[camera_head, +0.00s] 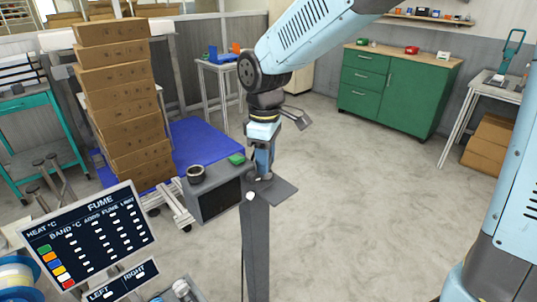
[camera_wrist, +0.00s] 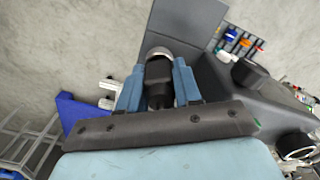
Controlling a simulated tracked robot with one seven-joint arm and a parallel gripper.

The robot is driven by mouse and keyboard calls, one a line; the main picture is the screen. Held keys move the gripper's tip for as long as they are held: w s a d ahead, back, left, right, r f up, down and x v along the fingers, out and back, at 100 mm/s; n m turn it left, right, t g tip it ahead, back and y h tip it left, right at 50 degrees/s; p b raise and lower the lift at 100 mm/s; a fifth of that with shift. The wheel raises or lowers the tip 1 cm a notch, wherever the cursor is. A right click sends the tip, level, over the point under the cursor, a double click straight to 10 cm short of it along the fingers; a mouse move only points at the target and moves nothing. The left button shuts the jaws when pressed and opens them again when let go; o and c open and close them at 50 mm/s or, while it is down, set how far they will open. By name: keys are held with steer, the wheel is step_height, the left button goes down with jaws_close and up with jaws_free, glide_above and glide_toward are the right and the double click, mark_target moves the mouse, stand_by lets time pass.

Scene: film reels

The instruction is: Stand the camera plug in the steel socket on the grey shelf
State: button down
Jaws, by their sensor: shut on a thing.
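The camera plug (camera_wrist: 158,78) is a black piece held between the two blue fingers of my gripper (camera_wrist: 157,88) in the wrist view. The steel socket (camera_wrist: 158,52) shows as a silvery round rim just beyond the plug's far end. I cannot tell whether the plug is inside it or only in line with it. The grey shelf (camera_wrist: 185,22) lies beyond; in the head view the shelf (camera_head: 279,192) is a small flat plate on a post. My gripper (camera_head: 263,172) points down just above its left part there, hiding the plug and the socket.
A dark grey box (camera_head: 216,199) stands directly left of the shelf, carrying a black cup (camera_head: 196,172) and a green item (camera_head: 237,159). A tall stack of cartons (camera_head: 120,100) stands behind left. The floor right of the shelf is clear.

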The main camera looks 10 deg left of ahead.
steer(key=c, duration=0.7)
jaws_free()
steer(key=shift+r, duration=0.1)
step_height(320, 180, up, 13)
steer(key=shift+r, duration=0.2)
steer(key=shift+d, duration=0.1)
steer(key=s+d+r+m+t, duration=0.1)
steer(key=s+d+m+t, duration=0.2)
steer(key=d+m, duration=1)
steer(key=s+d+f+m+t, duration=0.1)
steer(key=s+d, duration=0.3)
steer(key=d, duration=0.5)
steer(key=s+d+f+m+t, duration=0.1)
steer(key=s+d+f, duration=0.1)
steer(key=d, duration=0.7)
steer(key=shift+s+f+m+t, duration=0.3)
steer(key=shift+s+m, duration=0.1)
steer(key=shift+s, duration=0.45)
